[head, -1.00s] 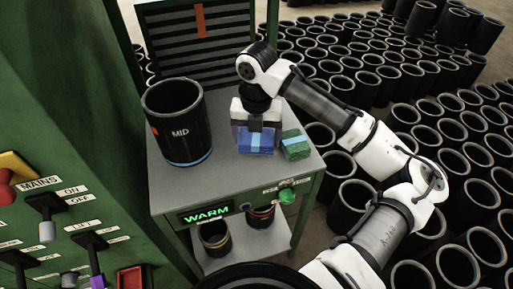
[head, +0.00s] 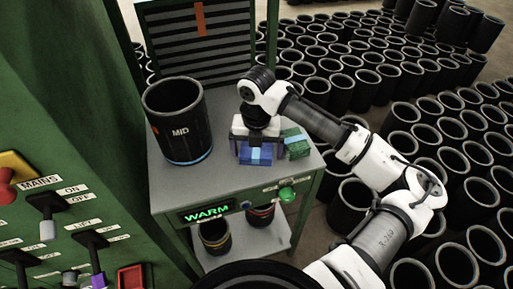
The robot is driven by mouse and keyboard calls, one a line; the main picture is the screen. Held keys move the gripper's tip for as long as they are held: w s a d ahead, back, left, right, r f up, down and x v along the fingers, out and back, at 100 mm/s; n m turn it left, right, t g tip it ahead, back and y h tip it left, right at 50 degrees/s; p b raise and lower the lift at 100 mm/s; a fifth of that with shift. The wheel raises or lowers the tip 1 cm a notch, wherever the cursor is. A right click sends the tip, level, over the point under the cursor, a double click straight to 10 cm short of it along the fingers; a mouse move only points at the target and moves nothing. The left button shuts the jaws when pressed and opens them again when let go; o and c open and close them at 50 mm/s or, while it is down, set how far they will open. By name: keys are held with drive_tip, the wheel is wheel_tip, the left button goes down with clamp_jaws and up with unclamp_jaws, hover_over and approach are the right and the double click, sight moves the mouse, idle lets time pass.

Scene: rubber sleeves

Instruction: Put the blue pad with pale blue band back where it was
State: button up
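The blue pad with pale blue band (head: 256,154) is on or just above the grey tabletop (head: 187,189), at its right part. My gripper (head: 257,148) is directly above it, pointing down, with its fingers at the pad's sides; it appears shut on the pad. The gripper hides the pad's back part. I cannot tell whether the pad's underside touches the tabletop. A green pad with a paler band (head: 297,145) lies just right of the blue pad, very close to it.
A large black sleeve marked MID (head: 180,130) stands left on the tabletop. A lit WARM display (head: 206,213) and a green button (head: 287,195) are on the front edge. Smaller sleeves (head: 214,236) stand on the lower shelf. Many black sleeves crowd the floor at right.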

sight(257, 149)
drive_tip(key=shift+r, duration=0.15)
wheel_tip(257, 149, up, 12)
drive_tip(key=b, duration=0.1)
idle(0.5)
drive_tip(key=shift+s, duration=0.1)
